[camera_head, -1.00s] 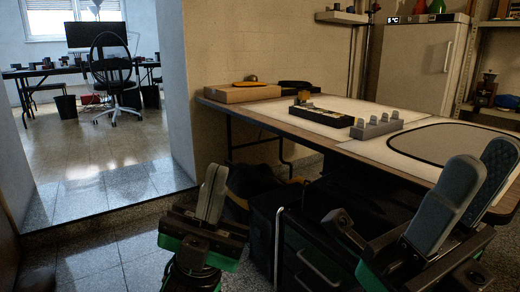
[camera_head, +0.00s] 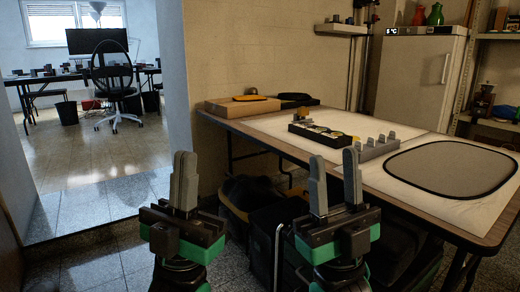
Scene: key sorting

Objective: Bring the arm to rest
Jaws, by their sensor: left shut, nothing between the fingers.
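My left gripper (camera_head: 184,182) points up in front of the floor, left of the table. Its two grey fingers are together with nothing between them. My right gripper (camera_head: 334,183) points up in front of the table's near left side. Its two fingers stand apart with a clear gap, and it is empty. Both grippers are upright and side by side, apart from each other. The lower arm links run out of the bottom of the picture.
The table (camera_head: 445,222) holds a black tray (camera_head: 318,143), a grey holder with several pegs (camera_head: 378,146), a grey mat with a dark rim (camera_head: 455,168) and a cardboard box (camera_head: 243,106). Dark bags and cases lie beneath. Open floor (camera_head: 95,205) is at the left.

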